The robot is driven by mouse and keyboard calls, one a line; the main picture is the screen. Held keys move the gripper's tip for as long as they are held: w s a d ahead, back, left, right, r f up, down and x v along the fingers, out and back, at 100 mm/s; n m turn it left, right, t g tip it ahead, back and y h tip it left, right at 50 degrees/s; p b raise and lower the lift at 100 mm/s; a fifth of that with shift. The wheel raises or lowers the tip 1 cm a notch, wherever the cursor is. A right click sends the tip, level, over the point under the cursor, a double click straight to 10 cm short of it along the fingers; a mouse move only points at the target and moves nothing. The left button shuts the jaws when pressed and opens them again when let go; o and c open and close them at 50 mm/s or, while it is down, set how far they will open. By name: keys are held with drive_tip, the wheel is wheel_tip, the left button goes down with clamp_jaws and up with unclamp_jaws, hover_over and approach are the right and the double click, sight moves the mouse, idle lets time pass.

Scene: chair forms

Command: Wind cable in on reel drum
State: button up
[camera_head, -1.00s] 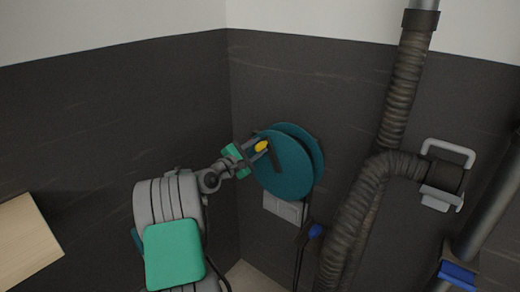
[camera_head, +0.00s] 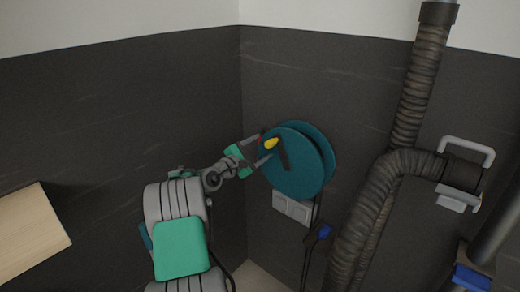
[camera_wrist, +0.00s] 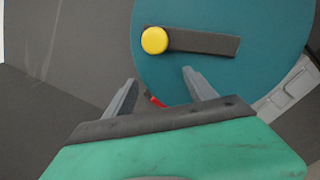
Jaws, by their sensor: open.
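The teal reel drum (camera_head: 296,172) is mounted on the dark wall near the corner. A dark crank arm (camera_head: 284,158) with a yellow knob (camera_head: 271,143) sits on its face. In the wrist view the yellow knob (camera_wrist: 154,40) is at the left end of the crank arm (camera_wrist: 205,42). My gripper (camera_head: 264,149) is open and empty, with its fingers pointing at the drum (camera_wrist: 270,75). In the wrist view the fingertips (camera_wrist: 160,80) lie below the knob, apart from it. A dark cable (camera_head: 308,245) hangs below the reel, with a blue-ended piece (camera_head: 323,232) on it.
A thick ribbed hose (camera_head: 372,205) runs down the wall right of the reel, with a grey handled fitting (camera_head: 465,170) beside it. A grey wall box (camera_head: 291,206) is under the drum. A pale wooden surface (camera_head: 30,230) is at the far left.

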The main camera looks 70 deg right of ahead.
drive_tip(key=shift+a, duration=0.1)
drive_tip(key=v, duration=1)
drive_tip(key=shift+p, duration=0.45)
